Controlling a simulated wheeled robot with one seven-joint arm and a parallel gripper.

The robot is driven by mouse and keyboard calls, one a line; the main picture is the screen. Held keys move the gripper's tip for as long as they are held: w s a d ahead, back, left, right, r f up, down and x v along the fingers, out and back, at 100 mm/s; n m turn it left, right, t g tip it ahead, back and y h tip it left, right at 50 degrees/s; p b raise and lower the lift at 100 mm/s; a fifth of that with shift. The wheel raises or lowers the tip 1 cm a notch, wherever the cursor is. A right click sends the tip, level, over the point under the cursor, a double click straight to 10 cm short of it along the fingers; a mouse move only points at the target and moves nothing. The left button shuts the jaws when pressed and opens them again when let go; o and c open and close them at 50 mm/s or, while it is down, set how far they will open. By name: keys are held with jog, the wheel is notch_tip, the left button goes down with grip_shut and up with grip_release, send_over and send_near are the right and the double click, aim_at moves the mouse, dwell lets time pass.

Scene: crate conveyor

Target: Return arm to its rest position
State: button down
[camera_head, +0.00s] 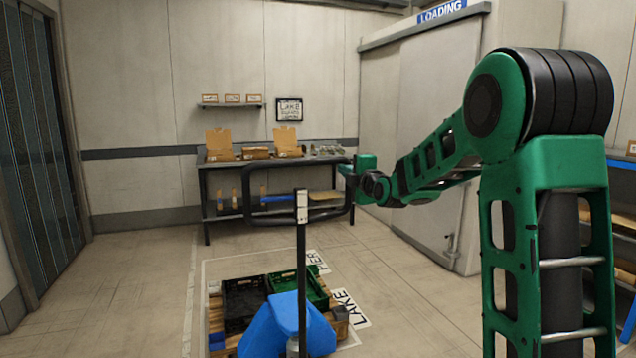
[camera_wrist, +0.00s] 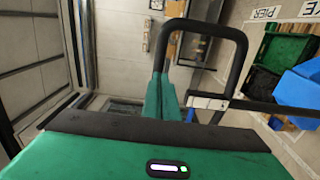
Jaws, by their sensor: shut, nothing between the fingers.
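My green and black arm rises at the right of the head view and reaches left. My gripper (camera_head: 352,168) is shut and empty at its far end, at about the height of the black loop handle (camera_head: 270,222) of a blue pallet truck (camera_head: 285,325). In the picture it overlaps the handle's right side; I cannot tell whether they touch. In the wrist view the handle (camera_wrist: 243,55) and its white label (camera_wrist: 207,103) show close by, past my green wrist housing. The fingertips are not clear there.
A black crate (camera_head: 245,283) and a green crate (camera_head: 322,285) stand on a wooden pallet (camera_head: 216,318) beside the truck. A workbench (camera_head: 272,163) with cardboard boxes stands against the back wall. The floor left of the pallet is clear.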

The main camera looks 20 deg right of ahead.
jog(key=s+d+f+m+g+h, duration=0.1)
jog(key=s+d+f+m+g, duration=0.1)
jog(key=s+f+m+g, duration=0.8)
jog(key=s+d+f+m+h, duration=0.1)
jog(key=s+d+f+m, duration=0.35)
jog(key=s, duration=1.15)
jog(key=s+a+f+m+g+y, duration=0.1)
jog(key=s+a+f+m+g, duration=0.1)
jog(key=s, duration=0.8)
jog(key=s+a+f+m+g, duration=0.3)
jog(key=s+f+m, duration=0.1)
jog(key=s, duration=0.6)
jog(key=s+a+f+m+g+y, duration=0.1)
jog(key=s+a+f+m+g, duration=0.1)
jog(key=s, duration=0.7)
jog(key=shift+s+a+f+m+g+y, duration=0.2)
jog(key=shift+s+f+m+g+y, duration=0.15)
jog(key=shift+f+m+g, duration=0.35)
